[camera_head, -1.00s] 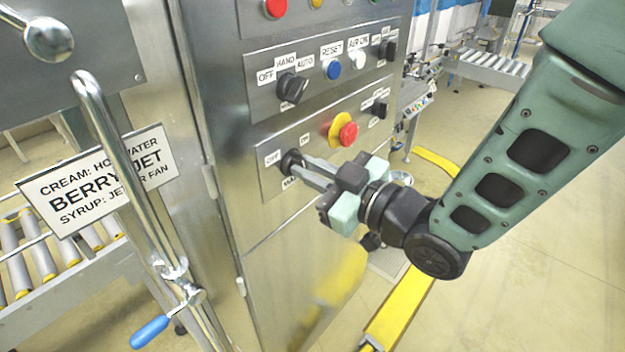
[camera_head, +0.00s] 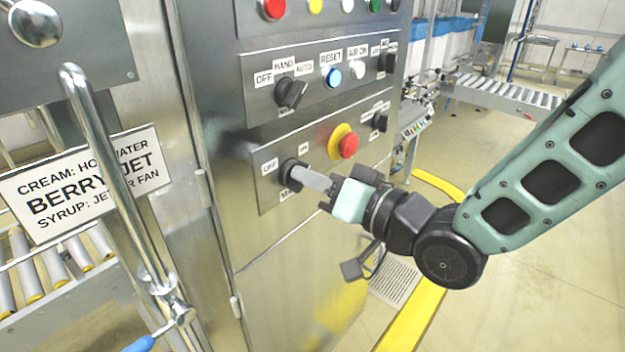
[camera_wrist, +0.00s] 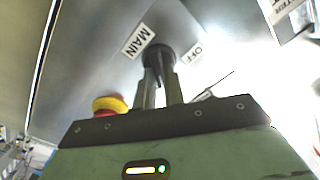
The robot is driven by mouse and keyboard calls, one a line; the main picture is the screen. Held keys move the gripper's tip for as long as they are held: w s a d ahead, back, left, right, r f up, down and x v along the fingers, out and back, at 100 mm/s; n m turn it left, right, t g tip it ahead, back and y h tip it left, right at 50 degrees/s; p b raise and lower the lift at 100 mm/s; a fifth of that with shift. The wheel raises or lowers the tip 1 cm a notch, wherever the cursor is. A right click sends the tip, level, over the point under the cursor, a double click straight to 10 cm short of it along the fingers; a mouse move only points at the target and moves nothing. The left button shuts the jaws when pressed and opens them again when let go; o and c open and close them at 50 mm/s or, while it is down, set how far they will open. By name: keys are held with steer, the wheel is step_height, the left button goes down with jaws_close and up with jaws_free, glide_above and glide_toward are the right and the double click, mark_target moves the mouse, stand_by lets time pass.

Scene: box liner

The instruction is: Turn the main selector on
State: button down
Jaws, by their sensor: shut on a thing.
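The main selector (camera_head: 290,172) is a black rotary knob at the left of the lower panel, between OFF and ON labels with a partly hidden MAIN label below. It also shows in the wrist view (camera_wrist: 158,58), beside the MAIN and OFF labels. My gripper (camera_head: 303,174) reaches it from the right with its fingers shut on the knob. In the wrist view my gripper's fingers (camera_wrist: 159,84) stand on either side of the knob's grip. The fingers hide much of the knob, so its exact pointing direction is hard to tell.
A red emergency button (camera_head: 348,146) on a yellow ring sits just right of the selector. Another black selector (camera_head: 379,122) is farther right. The HAND/AUTO selector (camera_head: 290,93) and blue reset button (camera_head: 333,77) are above. A chrome handle (camera_head: 115,170) stands at the left.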

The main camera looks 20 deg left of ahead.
steer(key=shift+m, duration=1)
steer(key=c, duration=1.5)
jaws_free()
steer(key=shift+d, duration=0.1)
steer(key=b+v, duration=0.2)
steer(key=v, duration=0.2)
steer(key=b+v, duration=0.3)
steer(key=v, duration=0.2)
steer(key=shift+d+f, duration=0.15)
steer(key=shift+f, duration=0.05)
